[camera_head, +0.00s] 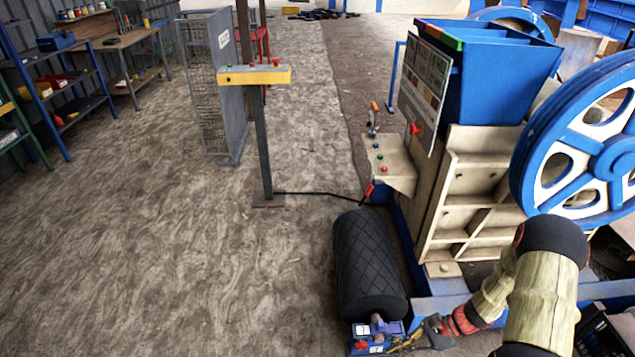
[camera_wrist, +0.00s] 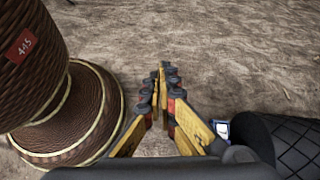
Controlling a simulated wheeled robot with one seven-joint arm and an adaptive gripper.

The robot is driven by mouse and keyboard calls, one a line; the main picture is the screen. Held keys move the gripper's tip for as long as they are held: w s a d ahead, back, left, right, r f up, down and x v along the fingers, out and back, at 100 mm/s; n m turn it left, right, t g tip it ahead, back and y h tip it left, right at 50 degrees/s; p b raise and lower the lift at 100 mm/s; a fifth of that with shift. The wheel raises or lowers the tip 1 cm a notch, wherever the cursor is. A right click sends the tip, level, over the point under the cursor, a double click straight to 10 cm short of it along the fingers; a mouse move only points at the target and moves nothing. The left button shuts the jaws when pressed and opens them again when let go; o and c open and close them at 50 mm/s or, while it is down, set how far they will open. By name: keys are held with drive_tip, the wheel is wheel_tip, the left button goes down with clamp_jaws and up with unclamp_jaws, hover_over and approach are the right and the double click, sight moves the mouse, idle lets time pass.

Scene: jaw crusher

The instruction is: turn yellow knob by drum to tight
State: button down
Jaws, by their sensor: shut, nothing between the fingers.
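The black quilted drum (camera_head: 368,265) lies on the ground left of the crusher, and part of it shows at the right edge of the wrist view (camera_wrist: 297,140). A small blue box (camera_head: 388,328) with a red part (camera_head: 361,344) and a purple part sits at the drum's near end. I cannot make out a yellow knob on it; my fingers are close by and may hide part of it. My gripper (camera_head: 396,347) reaches in from the right beside the box. In the wrist view my yellow and dark fingers (camera_wrist: 162,72) are together and empty, above bare ground.
The beige crusher body (camera_head: 470,190) and its blue flywheel (camera_head: 590,145) stand at the right. A beige button panel (camera_head: 390,165) is above the drum. A post carries a yellow control box (camera_head: 254,76).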

drive_tip(key=w+f+m+t, duration=0.2)
drive_tip(key=f+m+t, duration=0.4)
drive_tip(key=f, duration=0.8)
drive_tip(key=w+f+m+t, duration=0.2)
drive_tip(key=f+m+t, duration=0.2)
drive_tip(key=f+m, duration=0.75)
drive_tip(key=w+d+f+m+t+h, duration=0.3)
drive_tip(key=d+f+m+h, duration=0.15)
drive_tip(key=d, duration=0.25)
drive_tip(key=w+d+f+m+t+h, duration=0.3)
drive_tip(key=d+f+t+h, duration=0.15)
drive_tip(key=d, duration=0.25)
drive_tip(key=w, duration=0.6)
drive_tip(key=shift+w+f+g+y, duration=0.25)
drive_tip(key=shift+f+g+y, duration=0.05)
drive_tip(key=shift+g+y, duration=0.15)
drive_tip(key=shift+a, duration=0.1)
drive_tip(key=shift+w+d+f, duration=0.2)
drive_tip(key=shift+d+f, duration=0.05)
drive_tip(key=shift+d, duration=0.3)
drive_tip(key=shift+d+r, duration=0.2)
